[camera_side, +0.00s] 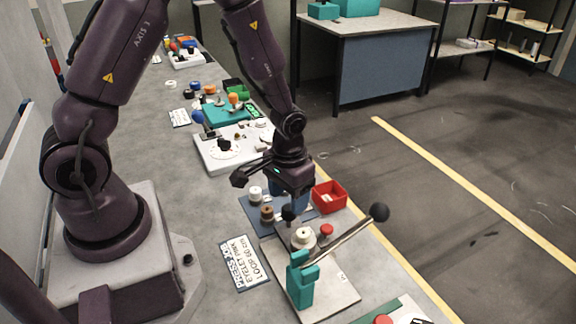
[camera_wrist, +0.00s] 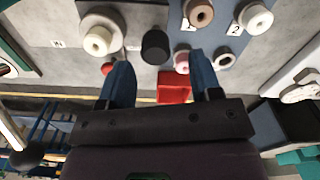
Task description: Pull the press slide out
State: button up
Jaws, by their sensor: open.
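The press (camera_side: 302,282) is a teal post on a light grey plate, with a long lever ending in a black ball (camera_side: 379,212). A round cream piece (camera_side: 302,237) on a grey disc sits beside the post; it also shows in the wrist view (camera_wrist: 98,40). A black knob (camera_side: 288,213) stands at the plate's far edge and looks like the slide's handle; it shows in the wrist view (camera_wrist: 155,46). My gripper (camera_side: 289,204) is open above the knob. The slide's body is hard to make out.
A red button (camera_side: 326,230) stands by the lever. A red bin (camera_side: 328,196) is close to my gripper. White (camera_side: 255,193) and brown (camera_side: 267,213) spools stand on a blue-grey mat. A printed card (camera_side: 245,262) lies left of the press.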

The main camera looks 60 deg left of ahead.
notch_tip(320, 180, up, 10)
jog(key=shift+f, duration=0.2)
